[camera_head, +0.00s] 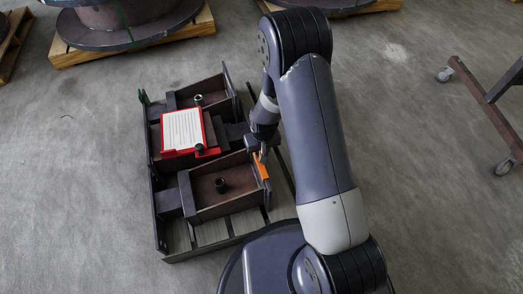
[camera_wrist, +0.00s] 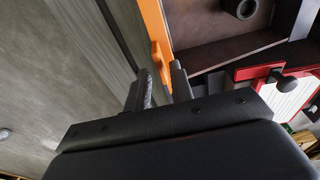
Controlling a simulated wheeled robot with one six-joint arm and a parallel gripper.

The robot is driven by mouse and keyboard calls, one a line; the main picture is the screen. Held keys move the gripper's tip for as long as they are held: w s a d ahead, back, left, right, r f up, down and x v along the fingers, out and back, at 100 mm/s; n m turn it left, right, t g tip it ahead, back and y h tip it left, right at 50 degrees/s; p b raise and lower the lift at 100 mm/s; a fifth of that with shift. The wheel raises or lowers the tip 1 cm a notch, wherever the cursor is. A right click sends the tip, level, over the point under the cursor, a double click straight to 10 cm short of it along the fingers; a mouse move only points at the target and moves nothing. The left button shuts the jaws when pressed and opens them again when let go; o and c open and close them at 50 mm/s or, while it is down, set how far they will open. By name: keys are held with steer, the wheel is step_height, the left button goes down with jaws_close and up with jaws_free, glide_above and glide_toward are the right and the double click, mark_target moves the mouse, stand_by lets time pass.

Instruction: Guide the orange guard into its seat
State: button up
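The orange guard (camera_head: 262,167) is a narrow bright strip at the right edge of the dark steel frame, in front of its lower right compartment. In the wrist view the guard (camera_wrist: 153,27) runs up from the fingertips along the compartment's wall. My gripper (camera_head: 260,153) points down at the guard's far end. In the wrist view my gripper's (camera_wrist: 162,76) two fingers stand on either side of the guard's end and seem shut on it. The seat cannot be made out clearly, and the arm hides part of the frame's right side.
The steel frame (camera_head: 157,215) stands on grey slats on the floor. A red-edged white panel (camera_head: 183,130) with a black knob lies across its middle. A black collar (camera_head: 221,186) stands in the lower compartment. Reels on pallets (camera_head: 135,45) lie behind. A wheeled cart (camera_head: 482,105) stands right.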

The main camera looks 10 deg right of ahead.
steer(key=shift+o, duration=0.6)
steer(key=o, duration=0.5)
steer(key=shift+c, duration=0.2)
steer(key=shift+o, duration=0.5)
steer(key=o, duration=0.7)
steer(key=shift+o, duration=0.4)
steer(key=shift+o, duration=1.3)
